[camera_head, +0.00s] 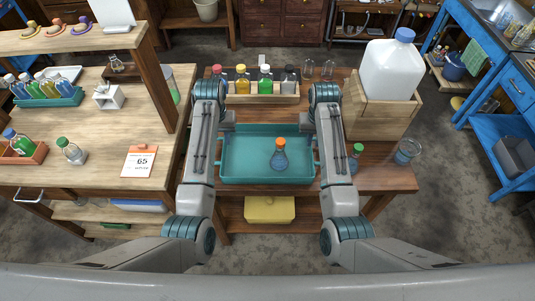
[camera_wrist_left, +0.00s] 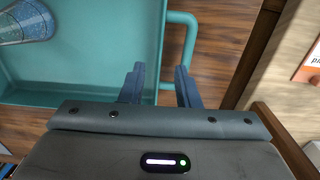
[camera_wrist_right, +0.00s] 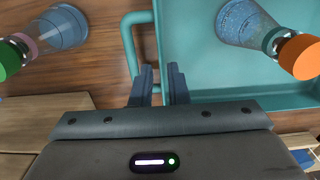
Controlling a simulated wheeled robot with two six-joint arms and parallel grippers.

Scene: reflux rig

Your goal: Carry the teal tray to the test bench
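The teal tray (camera_head: 240,177) rests on the wooden table in front of me, with an orange-capped flask of blue liquid (camera_head: 280,157) standing in it. My left gripper (camera_wrist_left: 160,88) is at the handle (camera_wrist_left: 188,45) on the tray's left side, its fingers parted. My right gripper (camera_wrist_right: 160,88) is at the opposite handle (camera_wrist_right: 128,45), its fingers parted by a narrower gap. The fingertips' contact with the tray is hidden.
A wooden rack (camera_head: 262,98) of capped bottles stands behind the tray. A crate (camera_head: 377,118) with a white jug (camera_head: 391,70), a green-capped flask (camera_head: 355,155) and a beaker (camera_head: 407,152) are on the right. A bench (camera_head: 95,185) with a "65" card (camera_head: 139,161) is on the left.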

